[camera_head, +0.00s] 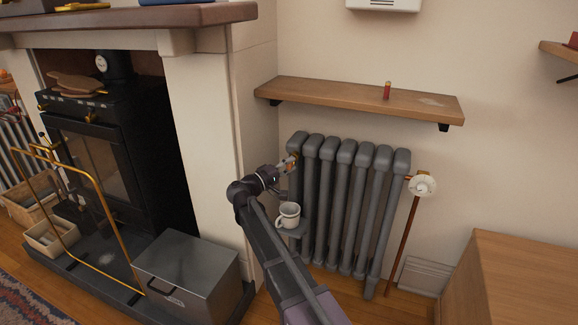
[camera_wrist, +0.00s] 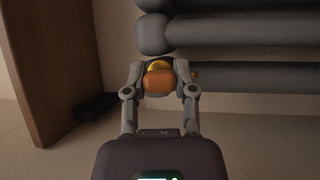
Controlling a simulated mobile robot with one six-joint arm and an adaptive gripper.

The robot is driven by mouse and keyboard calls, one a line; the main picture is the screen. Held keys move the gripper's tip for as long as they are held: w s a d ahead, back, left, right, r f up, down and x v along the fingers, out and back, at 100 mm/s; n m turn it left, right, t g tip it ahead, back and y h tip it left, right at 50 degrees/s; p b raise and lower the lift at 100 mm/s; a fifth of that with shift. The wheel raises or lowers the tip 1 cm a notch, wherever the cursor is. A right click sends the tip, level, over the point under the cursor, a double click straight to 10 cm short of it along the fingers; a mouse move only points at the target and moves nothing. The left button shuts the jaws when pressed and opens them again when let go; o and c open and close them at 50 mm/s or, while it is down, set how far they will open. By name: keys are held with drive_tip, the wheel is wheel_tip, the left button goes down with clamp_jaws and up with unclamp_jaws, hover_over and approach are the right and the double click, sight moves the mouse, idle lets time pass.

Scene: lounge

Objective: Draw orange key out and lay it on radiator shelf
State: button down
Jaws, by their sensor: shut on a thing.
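My gripper (camera_head: 288,163) is at the upper left end of the grey radiator (camera_head: 350,160), below the shelf. In the wrist view its two fingers (camera_wrist: 160,78) are shut on the orange key (camera_wrist: 159,80), whose rounded orange end shows between them. A yellow brass-coloured part shows just behind the key, close to the radiator; whether the key is still seated there I cannot tell. In the head view the key is mostly hidden by the gripper. The wooden radiator shelf (camera_head: 340,97) is on the wall above the radiator.
A small red cylinder (camera_head: 387,91) stands on the shelf, right of its middle; the shelf's left part is clear. A white mug (camera_head: 289,214) is on a small ledge beside my arm. The fireplace pillar (camera_head: 211,130) stands close on the left.

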drive_tip(key=shift+s+a, duration=0.25)
drive_tip(key=shift+s, duration=0.5)
drive_tip(key=shift+s+a, duration=0.25)
drive_tip(key=shift+s, duration=0.45)
idle(0.7)
drive_tip(key=shift+s+a, duration=0.35)
drive_tip(key=shift+s, duration=0.55)
drive_tip(key=shift+s+a, duration=0.3)
drive_tip(key=shift+s, duration=0.55)
